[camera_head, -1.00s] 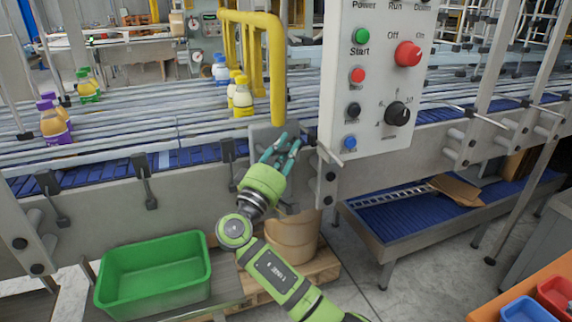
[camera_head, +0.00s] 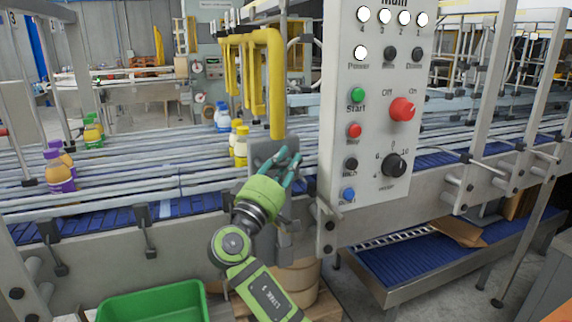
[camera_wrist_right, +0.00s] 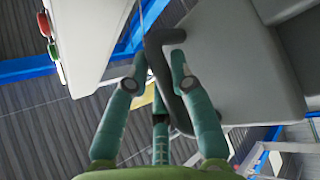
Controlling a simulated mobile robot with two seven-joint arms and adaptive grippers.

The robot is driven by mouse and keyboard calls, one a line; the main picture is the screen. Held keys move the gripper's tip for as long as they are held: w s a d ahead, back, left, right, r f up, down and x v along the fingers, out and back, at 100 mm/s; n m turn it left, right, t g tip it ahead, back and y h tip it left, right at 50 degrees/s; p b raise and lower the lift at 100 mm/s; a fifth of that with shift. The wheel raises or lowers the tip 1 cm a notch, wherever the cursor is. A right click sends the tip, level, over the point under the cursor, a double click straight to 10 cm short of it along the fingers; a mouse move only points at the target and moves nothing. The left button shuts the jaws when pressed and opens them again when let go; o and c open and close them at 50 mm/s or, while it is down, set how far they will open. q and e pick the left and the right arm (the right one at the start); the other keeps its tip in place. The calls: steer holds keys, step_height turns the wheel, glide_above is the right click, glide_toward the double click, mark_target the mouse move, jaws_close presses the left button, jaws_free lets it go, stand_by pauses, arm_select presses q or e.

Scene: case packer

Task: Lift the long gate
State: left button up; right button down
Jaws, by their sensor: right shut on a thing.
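The long gate is the nearest yellow bent bar (camera_head: 277,85), with a grey plate (camera_head: 264,152) at its lower end. It stands just left of the control panel, its yellow end raised above the near edge of the conveyor. My right gripper (camera_head: 285,165) is at this plate, its teal fingers pointing up. In the right wrist view, the fingers (camera_wrist_right: 155,80) close around a dark grey handle (camera_wrist_right: 160,65) beside the grey body (camera_wrist_right: 225,65). The exact finger contact is partly hidden. My left gripper is not in view.
The control panel (camera_head: 375,120) with buttons and knobs stands close to the right of my gripper. Shorter yellow bars (camera_head: 240,70) hang behind the gate. A green bin (camera_head: 150,302) is below left.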

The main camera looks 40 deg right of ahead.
steer(key=shift+r, duration=0.5)
steer(key=c, duration=1)
jaws_free()
steer(key=shift+c, duration=0.2)
steer(key=shift+f, duration=0.2)
steer(key=shift+a+f, duration=0.15)
steer(key=shift+a, duration=0.05)
steer(key=v, duration=1.1)
steer(key=shift+s+a, duration=0.25)
